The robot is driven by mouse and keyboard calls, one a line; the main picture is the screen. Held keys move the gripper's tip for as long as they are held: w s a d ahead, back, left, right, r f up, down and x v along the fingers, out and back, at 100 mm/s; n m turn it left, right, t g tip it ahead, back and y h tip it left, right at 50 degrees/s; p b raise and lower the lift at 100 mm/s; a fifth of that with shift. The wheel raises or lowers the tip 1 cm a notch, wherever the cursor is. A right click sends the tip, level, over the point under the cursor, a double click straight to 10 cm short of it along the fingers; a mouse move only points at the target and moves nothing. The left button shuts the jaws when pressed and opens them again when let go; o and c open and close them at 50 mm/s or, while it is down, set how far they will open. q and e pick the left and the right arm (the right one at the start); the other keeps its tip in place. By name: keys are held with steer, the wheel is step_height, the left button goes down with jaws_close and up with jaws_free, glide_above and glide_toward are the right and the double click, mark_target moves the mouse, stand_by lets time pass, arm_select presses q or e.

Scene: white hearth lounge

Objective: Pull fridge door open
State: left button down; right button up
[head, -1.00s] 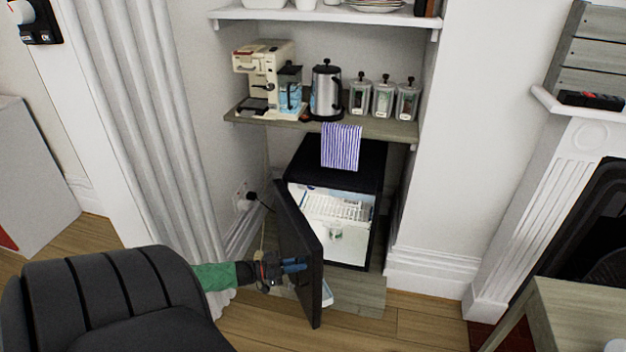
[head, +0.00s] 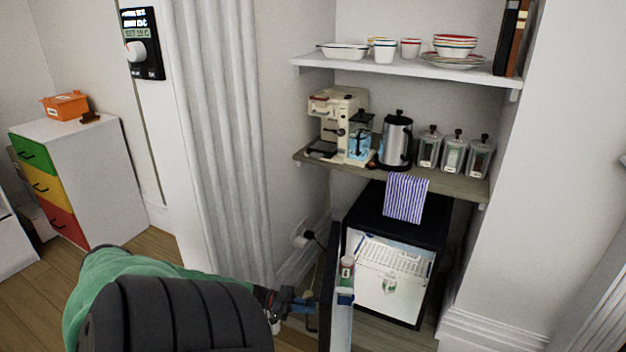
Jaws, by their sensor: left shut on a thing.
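The small black fridge (head: 392,215) stands on the floor under the wooden shelf. Its door (head: 329,290) is swung open to the left and is seen nearly edge-on, with a door rack and a jar on its inner side. The lit white interior shows a wire shelf and a small jar. My left gripper (head: 298,302) is at the door's outer left face, shut on the door handle (head: 312,318), which is partly hidden by the fingers. My right gripper is not in view.
A striped towel (head: 406,198) hangs over the fridge top. A coffee machine (head: 340,125), kettle (head: 396,140) and jars stand on the shelf above. A white fluted pillar (head: 225,140) is left of the door. A drawer cabinet (head: 75,175) stands farther left, with open floor before it.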

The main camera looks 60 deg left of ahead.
arm_select(q)
steer(key=shift+s+a, duration=0.1)
stand_by(0.3)
steer(key=c, duration=1.6)
jaws_free()
steer(key=shift+o, duration=0.2)
steer(key=shift+r, duration=0.1)
